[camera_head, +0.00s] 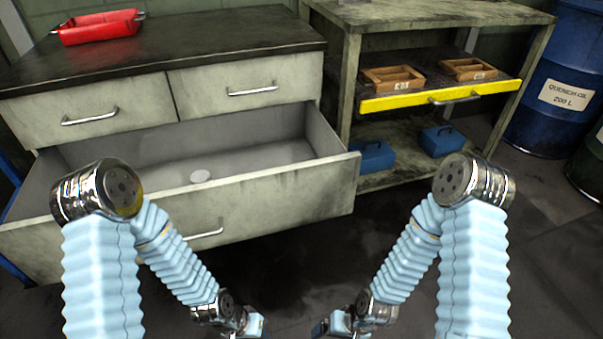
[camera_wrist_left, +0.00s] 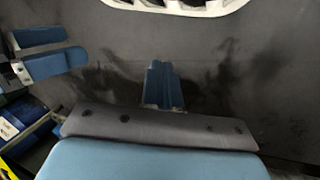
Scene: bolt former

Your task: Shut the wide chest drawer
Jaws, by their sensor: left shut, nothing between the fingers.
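The wide chest drawer (camera_head: 270,204) is the large lower drawer of the grey-green chest in the head view. It stands pulled well out, and its front panel has a bar handle (camera_head: 205,234), partly behind my left arm. My left gripper (camera_head: 250,325) is low, in front of the drawer and apart from it. Its fingers also show in the left wrist view (camera_wrist_left: 163,88), shut and empty above the dark floor. My right gripper (camera_head: 330,325) is low to its right, apart from the drawer; its finger gap is unclear.
Two small drawers above the wide one are closed. A red tray (camera_head: 98,27) sits on the chest top. A workbench to the right has a yellow-fronted drawer (camera_head: 440,95) pulled out with wooden boxes. The floor between is clear.

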